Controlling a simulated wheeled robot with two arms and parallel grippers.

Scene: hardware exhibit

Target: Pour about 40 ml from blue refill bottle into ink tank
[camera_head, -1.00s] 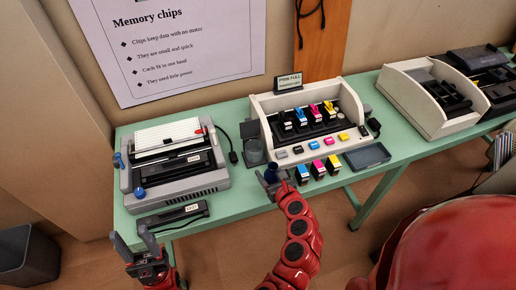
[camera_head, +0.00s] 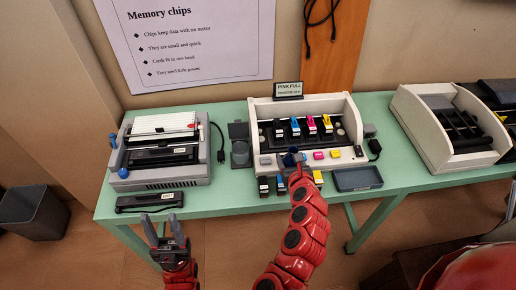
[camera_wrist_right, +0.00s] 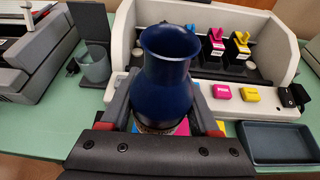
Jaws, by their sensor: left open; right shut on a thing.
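The dark blue refill bottle (camera_wrist_right: 168,88) stands upright and open-mouthed in the right wrist view. My right gripper (camera_wrist_right: 160,112) is shut around its body. In the head view the bottle (camera_head: 291,158) is at the printer's front edge, with my right gripper (camera_head: 297,173) beneath it. The ink tanks sit in a row in the white printer: black (camera_head: 278,128), blue (camera_head: 295,127), magenta (camera_head: 311,125) and yellow (camera_head: 327,124). The bottle is in front of them, apart from the row. In the wrist view it hides much of the left tanks. My left gripper (camera_head: 165,232) is open and empty, in front of the table.
Small cartridges, including a blue one (camera_head: 281,187), stand before the printer (camera_head: 350,108). A dark tray (camera_head: 357,179) is to their right. A grey cup (camera_head: 240,153) stands left of the printer. A sign (camera_head: 288,90) reads "PINK FULL". A grey machine (camera_head: 187,172) occupies the green table's (camera_head: 225,197) left side.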

